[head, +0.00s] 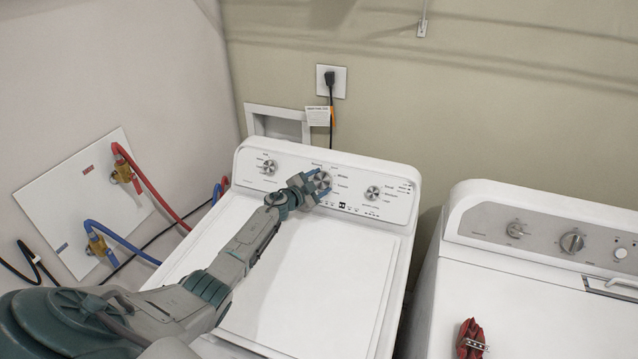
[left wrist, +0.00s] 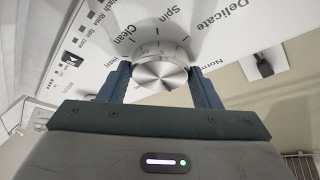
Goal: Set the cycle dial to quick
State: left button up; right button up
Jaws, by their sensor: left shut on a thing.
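The large middle dial (head: 321,180) is a round silver knob on the white control panel of the left machine. My left gripper (head: 314,187) reaches it from the front left and is shut on it. In the left wrist view the dial (left wrist: 160,72) sits between the two blue fingers of my left gripper (left wrist: 161,84). Printed labels around it include Delicate, Spin, Clean and what looks like Normal. I cannot read a Quick label or tell clearly where the dial points. My right gripper is not in view.
Smaller knobs (head: 269,167) and (head: 373,193) flank the dial on the panel. A second machine (head: 520,300) stands at right with a red object (head: 471,338) on top. Red (head: 150,185) and blue (head: 125,240) hoses run at left.

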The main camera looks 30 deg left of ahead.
pick_arm(q)
jog(key=o, duration=1)
jog(key=shift+s, duration=0.15)
jog(key=s, duration=0.3)
jog(key=s+r, duration=0.1)
jog(key=s, duration=0.3)
jog(key=s+a, duration=0.1)
jog(key=s, duration=0.2)
jog(key=shift+s+r, duration=0.25)
